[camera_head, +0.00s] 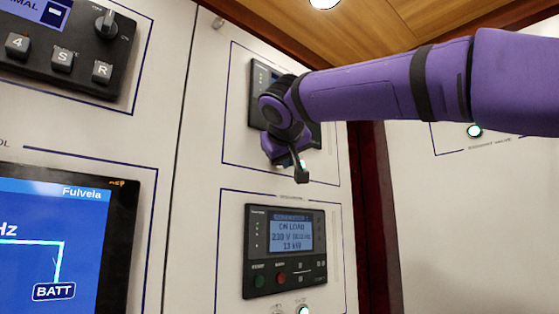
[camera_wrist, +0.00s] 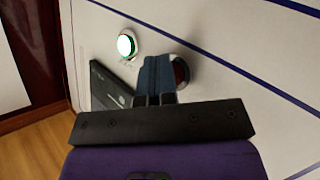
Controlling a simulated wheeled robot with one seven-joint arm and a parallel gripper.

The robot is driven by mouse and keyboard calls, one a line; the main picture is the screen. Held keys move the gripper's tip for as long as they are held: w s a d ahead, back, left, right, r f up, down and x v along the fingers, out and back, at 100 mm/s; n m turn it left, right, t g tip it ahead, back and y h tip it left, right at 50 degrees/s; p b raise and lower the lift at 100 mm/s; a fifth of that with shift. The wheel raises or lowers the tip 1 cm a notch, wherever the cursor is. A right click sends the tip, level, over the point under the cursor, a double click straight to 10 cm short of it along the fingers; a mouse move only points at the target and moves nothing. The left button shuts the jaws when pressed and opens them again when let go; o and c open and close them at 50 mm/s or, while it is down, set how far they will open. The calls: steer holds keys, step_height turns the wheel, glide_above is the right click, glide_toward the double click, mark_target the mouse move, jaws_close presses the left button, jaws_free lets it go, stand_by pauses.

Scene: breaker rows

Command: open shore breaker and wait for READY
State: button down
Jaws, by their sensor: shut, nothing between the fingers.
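My gripper (camera_head: 300,174) hangs from my purple arm, in front of the wall panel in the head view. In the wrist view its blue fingers (camera_wrist: 156,62) are together and empty. A round dark-red and black control (camera_wrist: 181,72) sits directly beside or behind the fingertips there; contact cannot be told. A lit green lamp (camera_wrist: 126,44) is left of the fingers. No breaker label is readable, so I cannot tell which control is the shore breaker. A controller screen (camera_head: 292,237) below my gripper in the head view reads ON LOAD, 230 V, 13 kW. I see no READY.
An upper controller (camera_head: 262,75) is mostly hidden behind my arm. A blue screen (camera_head: 60,240) marked BATT and a black key panel (camera_head: 70,45) with a rotary knob are at left. A green lamp (camera_head: 475,131) is on the right wall. Space before the lower right wall is clear.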

steer(key=shift+s+d, duration=0.55)
steer(key=s+d, duration=0.3)
steer(key=shift+s+d, duration=0.3)
stand_by(0.4)
stand_by(0.7)
